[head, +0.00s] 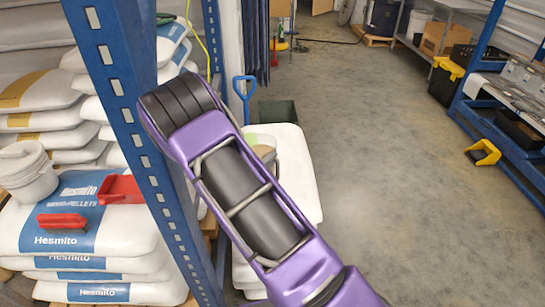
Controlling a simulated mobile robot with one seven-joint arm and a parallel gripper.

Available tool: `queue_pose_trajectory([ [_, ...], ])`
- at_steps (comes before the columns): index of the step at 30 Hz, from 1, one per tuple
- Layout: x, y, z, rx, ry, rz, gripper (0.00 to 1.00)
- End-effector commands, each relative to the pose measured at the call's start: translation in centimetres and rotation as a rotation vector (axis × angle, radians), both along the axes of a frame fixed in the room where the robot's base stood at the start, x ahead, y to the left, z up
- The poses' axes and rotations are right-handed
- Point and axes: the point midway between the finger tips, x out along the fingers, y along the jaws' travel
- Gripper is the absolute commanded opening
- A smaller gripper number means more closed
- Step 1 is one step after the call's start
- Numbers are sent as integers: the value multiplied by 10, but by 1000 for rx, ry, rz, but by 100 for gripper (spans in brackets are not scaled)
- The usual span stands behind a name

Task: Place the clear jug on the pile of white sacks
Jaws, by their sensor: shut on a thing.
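My purple and black arm crosses the middle of the view, from the lower right up to a black ribbed joint at its upper left. My gripper does not show. A pile of plain white sacks (302,178) stands behind my arm, right of the blue upright, partly covered by the arm. A small greyish-beige and green thing shows at the arm's edge over this pile; I cannot tell what it is. More white sacks with blue Hesmito print (75,238) are stacked at the left. I cannot make out the clear jug.
A blue slotted rack upright (160,170) stands close left of my arm. A white bucket (27,172) and red scoops (120,190) lie on the Hesmito sacks. A blue shovel handle (244,92) stands behind. Bare concrete floor (400,190) is open at right, with a yellow thing (484,153).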

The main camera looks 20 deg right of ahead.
Motion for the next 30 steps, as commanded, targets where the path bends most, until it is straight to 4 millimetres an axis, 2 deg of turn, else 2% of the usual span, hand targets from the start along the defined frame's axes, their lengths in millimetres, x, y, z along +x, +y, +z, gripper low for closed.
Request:
queue_pose_trajectory([
  [1,25,-17,-7,-3,-7,20,0],
  [3,55,-36,-10,-3,-6,63,0],
  [6,89,-61,-14,-2,-5,116,0],
  [9,111,-79,-16,0,-6,155,0],
  [13,122,-89,-24,0,-3,180,0],
  [15,124,-90,-36,0,-2,184,0],
  [21,123,-90,-71,1,-3,184,0],
  [26,123,-90,-82,1,-4,183,0],
  [30,123,-90,-100,1,-3,183,0],
])
